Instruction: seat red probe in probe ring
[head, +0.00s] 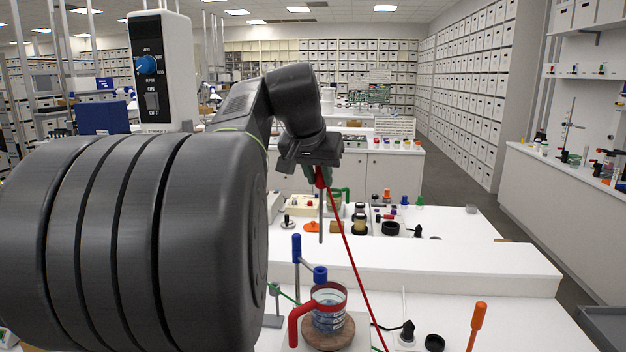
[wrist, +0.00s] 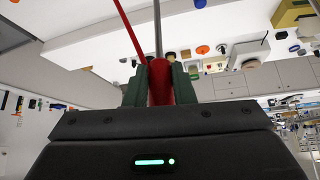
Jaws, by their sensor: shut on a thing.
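The red probe (head: 320,178) is in my gripper (head: 318,172), its thin metal rod pointing down in the head view. In the wrist view the probe's red handle (wrist: 160,82) sits between the green fingers of my gripper (wrist: 159,88), which are shut on it. A blue ring (head: 320,273), which looks like the probe ring, is on a short arm from a blue-topped post (head: 296,250). It sits over a glass beaker (head: 328,308) with a red handle. The rod's tip is above the ring, apart from it, and appears farther back.
The beaker stands on a round brown base (head: 328,335). A red cable (head: 352,260) runs from the probe down to the bench. An orange-handled tool (head: 478,322) stands at the right. A raised white ledge (head: 440,268) crosses behind, with jars and small items beyond.

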